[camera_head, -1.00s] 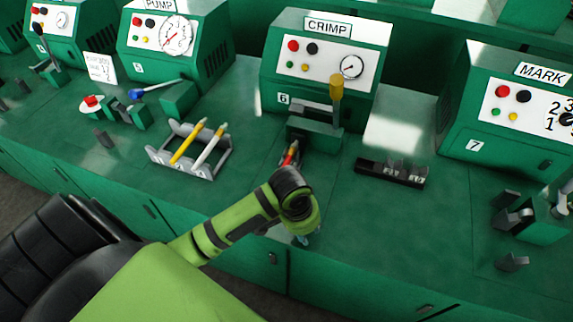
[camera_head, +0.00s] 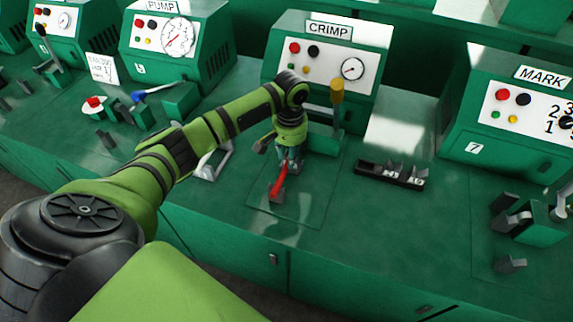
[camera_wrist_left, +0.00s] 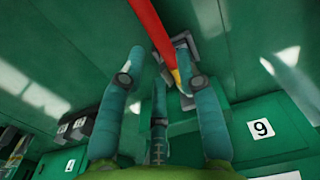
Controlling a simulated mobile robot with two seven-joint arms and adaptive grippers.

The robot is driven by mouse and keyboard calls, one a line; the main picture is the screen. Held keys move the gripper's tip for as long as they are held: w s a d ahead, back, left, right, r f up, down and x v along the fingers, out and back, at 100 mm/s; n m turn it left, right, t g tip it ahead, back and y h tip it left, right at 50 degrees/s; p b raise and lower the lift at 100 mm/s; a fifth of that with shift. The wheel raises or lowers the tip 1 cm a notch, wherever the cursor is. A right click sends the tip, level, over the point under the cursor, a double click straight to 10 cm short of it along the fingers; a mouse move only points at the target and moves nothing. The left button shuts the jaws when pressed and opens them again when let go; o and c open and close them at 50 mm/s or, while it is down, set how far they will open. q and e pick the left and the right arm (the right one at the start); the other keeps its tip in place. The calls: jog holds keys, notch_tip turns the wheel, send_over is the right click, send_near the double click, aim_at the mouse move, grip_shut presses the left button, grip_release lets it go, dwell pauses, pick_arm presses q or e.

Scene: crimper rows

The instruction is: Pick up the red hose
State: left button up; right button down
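In the left wrist view the hose (camera_wrist_left: 153,27) runs down to a yellow part by a grey block (camera_wrist_left: 184,52). My left gripper (camera_head: 289,163) is over the hose's far part and hides it in the head view. In the left wrist view my left gripper (camera_wrist_left: 160,62) has its teal fingers spread, with the hose beyond and partly between the tips. I see no grip on it. My right gripper is not in view.
The crimp machine (camera_head: 313,62) stands just behind my left gripper, with a yellow-topped lever (camera_head: 337,95). A black rack (camera_head: 391,174) stands to the right. My left arm covers most of a grey rack (camera_head: 213,165).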

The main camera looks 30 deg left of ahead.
aim_at(286, 168)
pick_arm(q)
jog(key=shift+s+f, duration=0.1)
jog(key=shift+f, duration=1.8)
grip_shut()
jog(key=shift+r, duration=0.15)
